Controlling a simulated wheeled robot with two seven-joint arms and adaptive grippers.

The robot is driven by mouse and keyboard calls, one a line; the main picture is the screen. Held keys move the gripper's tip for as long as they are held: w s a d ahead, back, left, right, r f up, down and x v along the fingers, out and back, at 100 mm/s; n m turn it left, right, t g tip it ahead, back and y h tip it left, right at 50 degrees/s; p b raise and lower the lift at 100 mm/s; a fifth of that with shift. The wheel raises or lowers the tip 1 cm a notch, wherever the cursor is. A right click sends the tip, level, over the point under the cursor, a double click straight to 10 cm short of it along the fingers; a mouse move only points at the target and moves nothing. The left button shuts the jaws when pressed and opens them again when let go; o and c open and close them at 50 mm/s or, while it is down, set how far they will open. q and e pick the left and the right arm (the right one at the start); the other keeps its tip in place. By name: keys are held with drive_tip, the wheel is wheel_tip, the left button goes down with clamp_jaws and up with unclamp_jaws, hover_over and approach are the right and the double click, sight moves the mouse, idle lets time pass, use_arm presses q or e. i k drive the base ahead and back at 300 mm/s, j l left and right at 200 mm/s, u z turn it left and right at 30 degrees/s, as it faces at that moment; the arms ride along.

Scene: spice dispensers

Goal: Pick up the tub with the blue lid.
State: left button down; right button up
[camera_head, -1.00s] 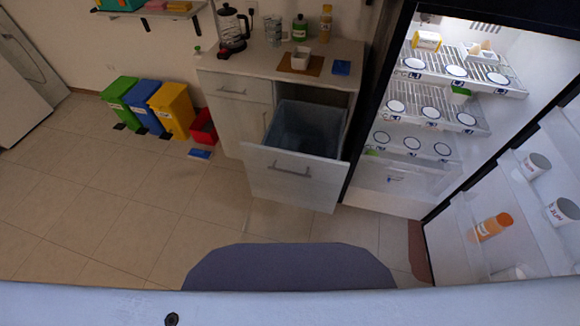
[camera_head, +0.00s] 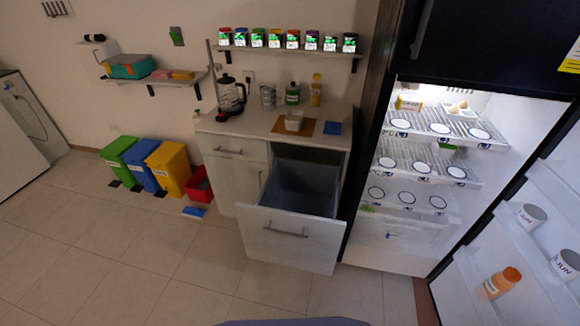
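A row of several small spice tubs with green-and-white labels stands on the upper wall shelf (camera_head: 290,50). Their lids differ in colour; red, green, orange and dark ones show. Toward the right of the row, one tub (camera_head: 311,41) has a purplish lid and its neighbour (camera_head: 330,43) a dark lid. Neither of my grippers is in view.
The fridge stands open at right.

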sight(294, 118)
drive_tip(key=i+j, duration=0.15)
drive_tip(key=j, duration=0.25)
drive_tip(key=i+j+z, duration=0.1)
drive_tip(key=j, duration=0.35)
drive_tip(key=i+j, duration=0.2)
drive_tip(key=j, duration=0.2)
drive_tip(key=i+j+z, duration=0.1)
drive_tip(key=j, duration=0.35)
drive_tip(key=i+j+z, duration=0.1)
drive_tip(key=j, duration=0.35)
drive_tip(key=i+j, duration=0.2)
drive_tip(key=j, duration=0.25)
